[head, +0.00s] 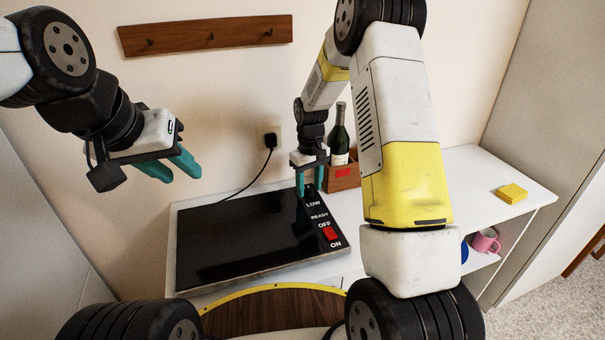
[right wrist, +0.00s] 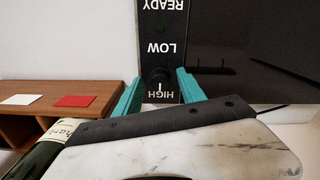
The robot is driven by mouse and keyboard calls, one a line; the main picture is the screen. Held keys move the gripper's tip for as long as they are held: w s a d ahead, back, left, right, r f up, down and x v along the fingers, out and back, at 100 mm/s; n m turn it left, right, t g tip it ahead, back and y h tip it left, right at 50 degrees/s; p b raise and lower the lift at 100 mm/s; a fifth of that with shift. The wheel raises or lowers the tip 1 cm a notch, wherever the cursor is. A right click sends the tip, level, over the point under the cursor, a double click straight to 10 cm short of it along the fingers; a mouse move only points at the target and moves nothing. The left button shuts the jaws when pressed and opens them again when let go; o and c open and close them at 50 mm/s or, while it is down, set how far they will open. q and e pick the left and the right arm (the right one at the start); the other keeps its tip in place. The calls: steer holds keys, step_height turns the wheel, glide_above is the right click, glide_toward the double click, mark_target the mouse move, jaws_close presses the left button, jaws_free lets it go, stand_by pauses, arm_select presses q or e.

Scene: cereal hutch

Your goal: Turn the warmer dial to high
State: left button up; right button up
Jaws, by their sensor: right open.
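The black warmer (head: 235,235) lies on the white counter, with a label strip down its right side reading LOW, READY, OFF and ON. The dark round dial (right wrist: 159,74) sits between the LOW and HIGH labels in the right wrist view. A pale mark shows on its HIGH side. My right gripper (head: 309,183) is open over the strip's far end, hiding the dial in the head view. Its teal fingers (right wrist: 159,82) stand on either side of the dial; contact cannot be told. My left gripper (head: 181,175) is open and empty in the air, left of the warmer.
A red switch (head: 330,233) is at the strip's near end. A wooden box (head: 345,178) with a bottle (head: 340,140) stands close behind the right gripper. A yellow block (head: 511,194) lies on the counter at right. Pink mug (head: 486,241) on the shelf below.

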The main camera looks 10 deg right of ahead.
mark_target(309, 188)
steer(key=shift+r, duration=0.1)
step_height(309, 188, up, 7)
steer(key=shift+f, duration=0.1)
steer(key=shift+r, duration=0.45)
steer(key=shift+s+r, duration=0.1)
steer(key=shift+r, duration=0.2)
steer(key=s+d+r+m+t+y, duration=0.1)
steer(key=s+d+r+m+t, duration=0.15)
steer(key=s+r, duration=1.2)
steer(key=s+r+m+t+y, duration=0.1)
steer(key=s+r+m+t, duration=0.1)
steer(key=s, duration=1.1)
step_height(309, 188, up, 2)
steer(key=shift+s+a+r+t, duration=0.15)
steer(key=shift+a+r+t, duration=0.05)
steer(key=shift+t, duration=0.65)
